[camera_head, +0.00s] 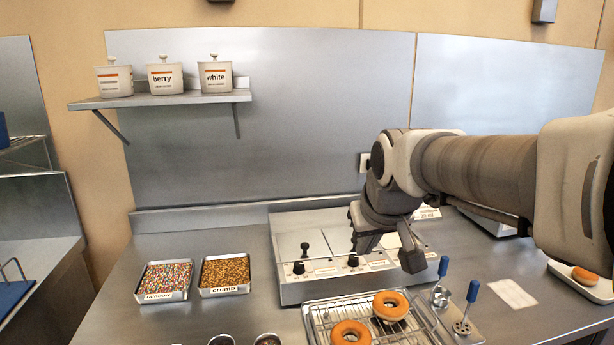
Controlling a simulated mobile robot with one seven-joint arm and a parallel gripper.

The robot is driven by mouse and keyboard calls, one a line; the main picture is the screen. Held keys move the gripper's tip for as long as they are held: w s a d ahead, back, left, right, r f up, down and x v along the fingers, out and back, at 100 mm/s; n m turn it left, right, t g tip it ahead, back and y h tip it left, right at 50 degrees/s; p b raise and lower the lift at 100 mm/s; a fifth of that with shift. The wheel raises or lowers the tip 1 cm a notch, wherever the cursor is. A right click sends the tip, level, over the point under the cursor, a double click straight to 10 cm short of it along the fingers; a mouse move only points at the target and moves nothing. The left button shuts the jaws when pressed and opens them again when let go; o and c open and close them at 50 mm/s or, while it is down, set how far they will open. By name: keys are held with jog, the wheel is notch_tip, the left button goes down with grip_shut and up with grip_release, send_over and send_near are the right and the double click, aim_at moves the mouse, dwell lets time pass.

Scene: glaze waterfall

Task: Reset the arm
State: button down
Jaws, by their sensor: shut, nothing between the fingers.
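My gripper (366,243) hangs at the end of my arm, which reaches in from the right. It is shut and empty, pointing down above the right part of the metal warmer unit (300,237). The unit has black lid knobs and small front dials; my gripper hides part of it. Two glazed ring donuts, one (391,306) at the right and one (350,334) nearer the front, sit on the wire rack (318,312) below and in front of my gripper.
Trays of rainbow sprinkles (165,279) and crumb (225,271) lie left. Two blue-handled tools (443,266) (471,292) stand right of the rack. A donut (585,276) is on a tray at far right. Lidded jars (165,77) stand on a wall shelf (160,100).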

jog(key=s+d+f+m, duration=0.1)
jog(key=s+d+f, duration=0.1)
jog(key=s, duration=0.7)
jog(key=s+d+f+m+g, duration=0.1)
jog(key=s+d+f, duration=0.1)
jog(key=s, duration=0.8)
jog(key=shift+d+f+p, duration=0.15)
jog(key=shift+f+p, duration=0.2)
jog(key=shift+f, duration=0.2)
